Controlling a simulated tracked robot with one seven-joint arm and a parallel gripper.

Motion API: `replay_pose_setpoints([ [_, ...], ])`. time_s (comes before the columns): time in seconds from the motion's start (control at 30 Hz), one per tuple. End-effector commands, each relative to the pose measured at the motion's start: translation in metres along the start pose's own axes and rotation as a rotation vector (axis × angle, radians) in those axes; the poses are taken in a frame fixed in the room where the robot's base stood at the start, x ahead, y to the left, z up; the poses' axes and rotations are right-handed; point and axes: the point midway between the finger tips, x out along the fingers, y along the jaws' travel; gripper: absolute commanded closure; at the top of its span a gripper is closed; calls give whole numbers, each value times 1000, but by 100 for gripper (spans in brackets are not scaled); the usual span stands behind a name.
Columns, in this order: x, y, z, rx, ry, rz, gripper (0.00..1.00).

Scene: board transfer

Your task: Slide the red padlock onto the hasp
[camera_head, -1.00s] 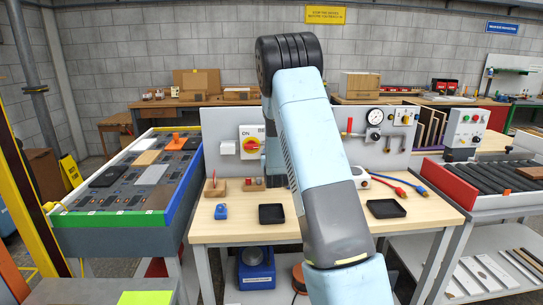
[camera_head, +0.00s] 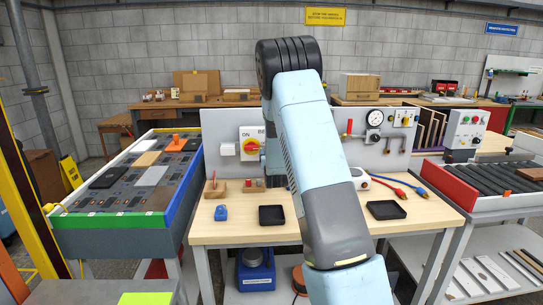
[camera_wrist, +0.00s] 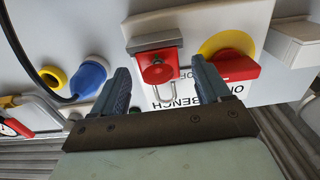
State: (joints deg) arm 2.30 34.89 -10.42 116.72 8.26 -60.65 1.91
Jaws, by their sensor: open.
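The red padlock (camera_wrist: 157,68) shows in the wrist view, which is upside down. A grey block lies against its body, and its pale metal shackle (camera_wrist: 168,92) points down in the picture. My gripper (camera_wrist: 160,66) is open, one finger on each side of the padlock with visible gaps. Behind is a white panel with a BENCH label and a red handle (camera_wrist: 235,66) on a yellow disc. That switch (camera_head: 250,145) also shows in the head view. I cannot make out the hasp. In the head view my arm hides the gripper.
A blue padlock (camera_head: 221,213) and two black trays (camera_head: 271,215) (camera_head: 385,210) lie on the wooden bench (camera_head: 240,232). In the wrist view a blue plug (camera_wrist: 88,78) is left of the gripper and a white box (camera_wrist: 296,42) right.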

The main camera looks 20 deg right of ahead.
Motion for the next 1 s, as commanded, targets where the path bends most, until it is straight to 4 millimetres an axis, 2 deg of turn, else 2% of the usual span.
replay_pose_setpoints([
  [0.17,-5,0,0,0,0,0,24],
  [0.27,-16,0,0,0,-1,0,24],
  [0.7,-100,0,1,0,-2,0,24],
  [0.9,-127,-1,2,0,-2,0,24],
  [1.0,-134,-1,2,0,-1,0,24],
])
